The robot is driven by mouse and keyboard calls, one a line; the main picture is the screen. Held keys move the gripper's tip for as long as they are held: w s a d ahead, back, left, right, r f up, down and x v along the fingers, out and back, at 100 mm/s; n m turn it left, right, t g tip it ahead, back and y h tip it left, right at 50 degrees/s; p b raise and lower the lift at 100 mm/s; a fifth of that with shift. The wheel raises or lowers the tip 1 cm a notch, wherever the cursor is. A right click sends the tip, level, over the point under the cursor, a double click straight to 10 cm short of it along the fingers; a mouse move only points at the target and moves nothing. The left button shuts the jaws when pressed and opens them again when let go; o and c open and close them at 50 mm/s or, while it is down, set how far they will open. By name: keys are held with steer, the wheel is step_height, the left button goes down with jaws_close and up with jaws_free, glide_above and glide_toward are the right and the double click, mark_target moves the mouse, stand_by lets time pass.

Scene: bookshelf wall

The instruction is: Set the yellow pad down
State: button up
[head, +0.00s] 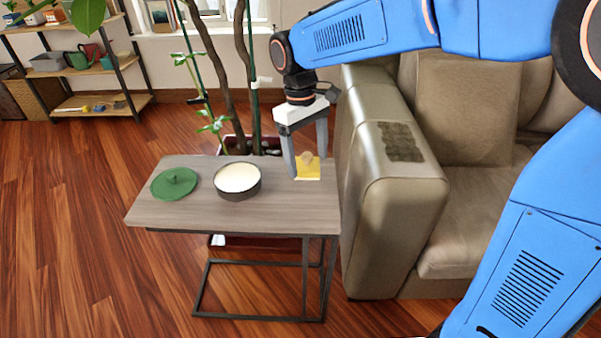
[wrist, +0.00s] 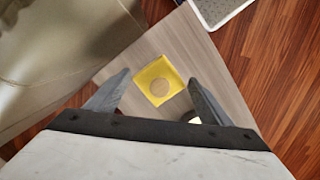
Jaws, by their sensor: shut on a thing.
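The yellow pad (head: 311,174) is a small square with a round tan patch at its middle. It is between the two grey fingers of my gripper (head: 306,164), over the right end of the grey wooden side table (head: 200,215). In the wrist view the yellow pad (wrist: 145,90) appears between the fingertips, with the tabletop (wrist: 180,50) beyond it. My gripper is shut on the pad and points down. I cannot tell whether the pad touches the tabletop.
A dark round dish with a pale filling (head: 238,179) and a green lid (head: 174,183) sit on the table to the left. A sofa (head: 385,210) stands close on the right. Plant stems (head: 241,90) rise behind the table. The table's front right area is bare.

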mark_target(307, 173)
steer(key=shift+f, duration=2.7)
steer(key=shift+f, duration=0.15)
steer(key=o, duration=1)
steer(key=r, duration=0.4)
steer(key=w+r, duration=0.1)
steer(key=r, duration=0.3)
steer(key=a+r, duration=0.1)
steer(key=r, duration=0.3)
steer(key=shift+w+a+r, duration=0.1)
steer(key=shift+w, duration=0.1)
steer(key=s+d+f+m+t+y, duration=0.1)
steer(key=s+d+m+t, duration=0.15)
steer(key=s+d, duration=0.75)
steer(key=s+d+f+m+t+y, duration=0.15)
steer(key=s+d+m, duration=0.3)
steer(key=d, duration=0.95)
steer(key=s+d+f, duration=0.1)
steer(key=s, duration=0.1)
steer(key=s+d+f+m+t+h, duration=0.1)
steer(key=s, duration=0.2)
steer(key=s+d+f+t, duration=0.1)
steer(key=s+d+f, duration=0.1)
steer(key=shift+s+d+m, duration=0.1)
steer(key=shift+s+m, duration=0.2)
